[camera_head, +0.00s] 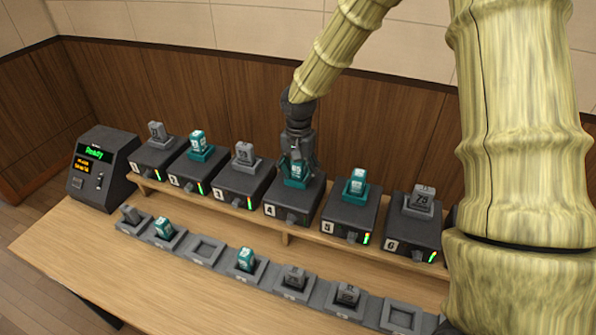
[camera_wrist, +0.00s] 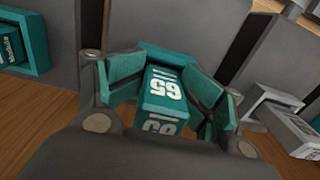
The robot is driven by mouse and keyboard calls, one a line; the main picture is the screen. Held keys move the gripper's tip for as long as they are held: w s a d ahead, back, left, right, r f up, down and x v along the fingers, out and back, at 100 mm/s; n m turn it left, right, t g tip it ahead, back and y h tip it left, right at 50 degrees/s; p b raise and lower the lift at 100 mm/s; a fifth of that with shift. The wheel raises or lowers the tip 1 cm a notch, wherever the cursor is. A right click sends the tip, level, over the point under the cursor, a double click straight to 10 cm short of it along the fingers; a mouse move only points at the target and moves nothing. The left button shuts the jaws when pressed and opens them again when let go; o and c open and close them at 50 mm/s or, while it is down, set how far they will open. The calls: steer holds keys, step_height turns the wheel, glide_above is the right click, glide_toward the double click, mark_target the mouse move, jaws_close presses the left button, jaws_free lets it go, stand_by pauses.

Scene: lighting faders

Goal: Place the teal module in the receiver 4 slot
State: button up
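The teal module (camera_head: 296,172), marked 65 in the wrist view (camera_wrist: 165,85), is upright at the top of the receiver 4 box (camera_head: 292,204). Its wider teal base appears seated in the slot, though the fingers partly hide the contact. My gripper (camera_head: 297,160) points down over receiver 4. In the wrist view, its fingers (camera_wrist: 168,95) stand on either side of the module's block, with their inner faces showing and what looks like a small gap. The fingers appear open around the module.
Neighbouring receivers hold a grey module (camera_head: 245,153) at 3 and a teal one (camera_head: 357,183) at 5. A front row of holders has several modules and an empty holder (camera_head: 206,249). A control box (camera_head: 100,170) reading "Ready" stands at the left. Bare wooden tabletop (camera_head: 120,270) lies in front.

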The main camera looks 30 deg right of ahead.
stand_by(0.3)
step_height(320, 180, up, 2)
steer(key=shift+w+d+r, duration=0.1)
steer(key=shift+w, duration=0.05)
step_height(320, 180, up, 11)
steer(key=shift+r+b, duration=0.1)
steer(key=shift+b, duration=0.85)
stand_by(1.6)
